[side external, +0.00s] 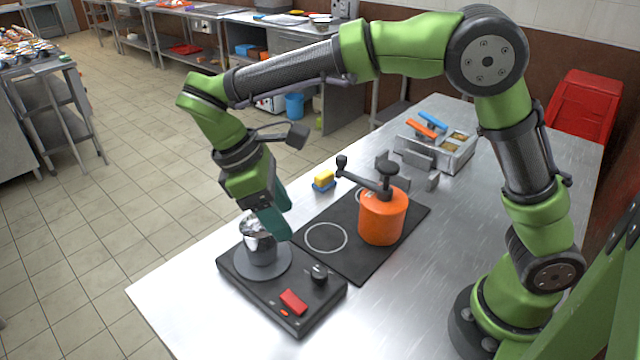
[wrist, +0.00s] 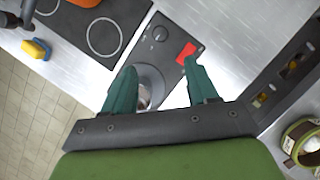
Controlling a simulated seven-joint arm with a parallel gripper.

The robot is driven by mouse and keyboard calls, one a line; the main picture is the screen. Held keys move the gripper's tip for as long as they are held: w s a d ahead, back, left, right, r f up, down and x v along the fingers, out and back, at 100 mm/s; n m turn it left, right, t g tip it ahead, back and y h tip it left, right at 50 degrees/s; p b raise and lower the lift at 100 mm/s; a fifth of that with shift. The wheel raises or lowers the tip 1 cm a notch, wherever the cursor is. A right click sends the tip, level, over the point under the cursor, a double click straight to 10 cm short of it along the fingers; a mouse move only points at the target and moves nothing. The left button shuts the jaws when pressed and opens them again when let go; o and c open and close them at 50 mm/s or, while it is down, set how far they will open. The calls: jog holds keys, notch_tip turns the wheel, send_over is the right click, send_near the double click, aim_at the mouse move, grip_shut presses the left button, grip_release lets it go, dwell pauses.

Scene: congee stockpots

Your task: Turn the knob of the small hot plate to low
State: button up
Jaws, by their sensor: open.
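The small hot plate (side external: 232,267) is a black slab near the front edge of the steel table, with a round grey plate. A shiny metal pot (side external: 258,246) stands on the plate. The black knob (side external: 319,274) is at the right part of the slab, beside a red switch (side external: 293,301). The knob (wrist: 160,33) also shows in the wrist view, ahead of the fingertips, with the red switch (wrist: 187,50) beside the right finger. My gripper (side external: 280,222) is open, its teal fingers (wrist: 160,68) above the hot plate, apart from the knob. One finger partly hides the pot in the wrist view.
A black cooktop (side external: 343,262) lies behind the hot plate, carrying an orange pot or grinder (side external: 382,217) with a dark crank. A yellow and blue sponge (side external: 324,180) lies beside it. A metal tray with containers (side external: 455,155) stands at the back. The table's right front is clear.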

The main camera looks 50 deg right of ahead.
aim_at(320, 272)
jog(key=x, duration=1.5)
jog(key=shift+c, duration=0.3)
jog(key=c, duration=1)
